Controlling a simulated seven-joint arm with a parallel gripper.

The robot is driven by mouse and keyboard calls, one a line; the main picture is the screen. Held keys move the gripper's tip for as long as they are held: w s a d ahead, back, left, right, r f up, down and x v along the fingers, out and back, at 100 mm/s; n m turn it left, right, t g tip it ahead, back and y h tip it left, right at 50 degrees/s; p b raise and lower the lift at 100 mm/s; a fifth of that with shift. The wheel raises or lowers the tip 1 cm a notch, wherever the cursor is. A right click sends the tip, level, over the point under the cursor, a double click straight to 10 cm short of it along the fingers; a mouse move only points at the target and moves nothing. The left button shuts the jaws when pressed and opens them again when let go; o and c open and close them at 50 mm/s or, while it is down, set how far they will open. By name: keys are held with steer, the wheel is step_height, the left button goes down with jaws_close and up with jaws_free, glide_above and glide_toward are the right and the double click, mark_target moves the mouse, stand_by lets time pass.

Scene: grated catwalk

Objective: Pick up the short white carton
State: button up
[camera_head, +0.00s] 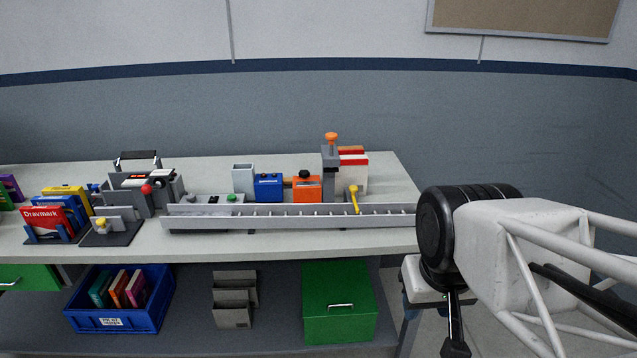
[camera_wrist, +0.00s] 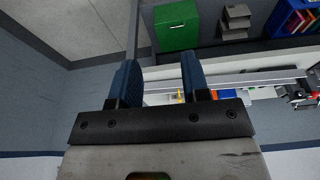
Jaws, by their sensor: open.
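A long grey rail (camera_head: 290,215) runs along the bench front, before the carton. A yellow lever (camera_head: 354,198) stands close in front. An orange box (camera_head: 307,188) and a blue box (camera_head: 268,187) stand to the left. A green bin (camera_head: 340,312) sits below.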

steer(key=o, duration=0.8)
steer(key=shift+c, duration=0.2)
steer(key=shift+w+r, duration=0.1)
steer(key=w+r+m, duration=0.2)
steer(key=w+r, duration=0.2)
steer(key=w, duration=0.5)
steer(key=w+r+m, duration=0.2)
steer(key=w+r, duration=0.1)
steer(key=w, duration=0.5)
steer(key=m+g, duration=0.3)
steer(key=m, duration=1.1)
glide_above(346, 158)
step_height(346, 158, down, 14)
steer(key=shift+s, duration=0.15)
steer(key=shift+w+f, duration=0.25)
steer(key=shift+w, duration=0.05)
